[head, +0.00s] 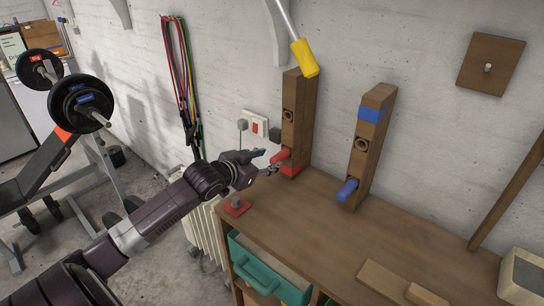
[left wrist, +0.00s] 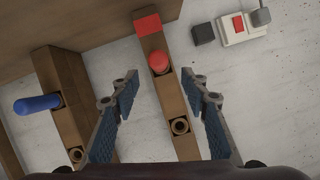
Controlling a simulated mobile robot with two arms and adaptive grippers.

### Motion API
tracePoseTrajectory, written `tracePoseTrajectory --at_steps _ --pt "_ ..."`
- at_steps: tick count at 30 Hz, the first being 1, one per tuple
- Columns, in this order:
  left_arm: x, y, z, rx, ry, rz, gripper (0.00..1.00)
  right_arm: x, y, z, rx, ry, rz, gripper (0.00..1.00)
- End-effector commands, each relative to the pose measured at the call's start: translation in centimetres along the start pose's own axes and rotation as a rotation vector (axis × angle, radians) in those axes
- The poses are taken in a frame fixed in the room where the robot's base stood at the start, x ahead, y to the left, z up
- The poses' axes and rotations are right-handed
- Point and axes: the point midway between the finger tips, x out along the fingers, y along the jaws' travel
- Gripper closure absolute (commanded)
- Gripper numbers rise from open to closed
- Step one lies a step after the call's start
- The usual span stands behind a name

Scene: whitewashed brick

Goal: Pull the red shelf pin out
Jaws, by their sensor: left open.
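The red shelf pin (head: 281,156) sticks out of the lower part of the left wooden post (head: 298,125), just above a red band. It also shows nearly end-on in the left wrist view (left wrist: 160,63). My left gripper (head: 268,161) is open in front of it. In the left wrist view, the open fingertips (left wrist: 160,77) lie on either side of the pin's line, with the pin just beyond them. No contact with it is visible. An empty ringed hole (left wrist: 180,126) shows in the same post. My right gripper is not in view.
A second post (head: 372,140) with a blue band holds a blue pin (head: 347,189). Both posts stand on a wooden bench (head: 300,220) against the wall. A yellow-handled tool (head: 304,58) hangs above the left post. A socket (head: 256,126) is close beside it.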

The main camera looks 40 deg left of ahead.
Motion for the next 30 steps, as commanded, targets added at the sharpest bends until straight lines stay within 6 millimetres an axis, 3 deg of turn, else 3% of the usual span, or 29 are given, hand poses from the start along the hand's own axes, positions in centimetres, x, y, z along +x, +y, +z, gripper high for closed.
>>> tracePoseTrajectory --at_steps 9,15,26,30 --pt "4.5 0.0 -0.2 -0.001 0.000 0.000 0.59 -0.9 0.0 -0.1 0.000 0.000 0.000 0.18" --pt "6.4 0.1 0.0 0.000 -0.002 0.001 0.59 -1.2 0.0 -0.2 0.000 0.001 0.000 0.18" --pt "7.0 0.2 0.1 0.001 -0.002 0.002 0.59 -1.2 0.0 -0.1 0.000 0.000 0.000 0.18" --pt "7.0 0.2 0.1 0.001 -0.002 0.002 0.71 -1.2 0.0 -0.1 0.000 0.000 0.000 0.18"
